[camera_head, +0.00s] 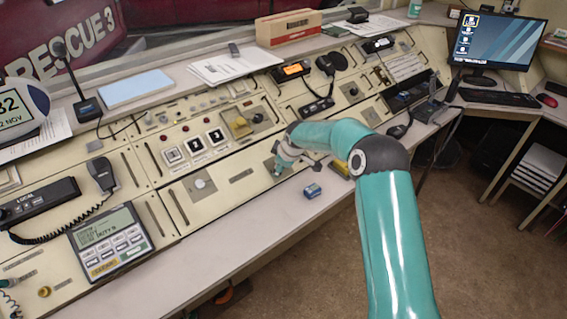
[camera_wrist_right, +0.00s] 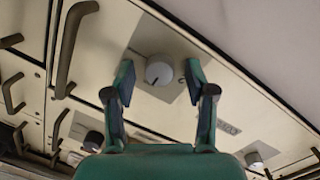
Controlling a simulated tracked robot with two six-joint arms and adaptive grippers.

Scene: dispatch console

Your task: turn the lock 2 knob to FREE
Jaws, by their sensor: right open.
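A round grey knob (camera_wrist_right: 159,71) on a grey plate (camera_wrist_right: 172,44) sits between the fingertips in the right wrist view. A short dark pointer line on it points to the lower left of that picture. My right gripper (camera_wrist_right: 160,82) is open, one finger on each side of the knob, with gaps visible; contact is not seen. In the head view my right gripper (camera_head: 283,168) is at the console's lower panel and mostly covers this knob. I cannot read a lock number or a FREE label. My left gripper is out of view.
Another knob on a plate (camera_head: 200,183) lies to the left on the same panel. Bar handles (camera_head: 178,206) stand out from the panel. A small blue box (camera_head: 313,191) lies on the desk ledge near my right arm. The ledge further left (camera_head: 225,255) is clear.

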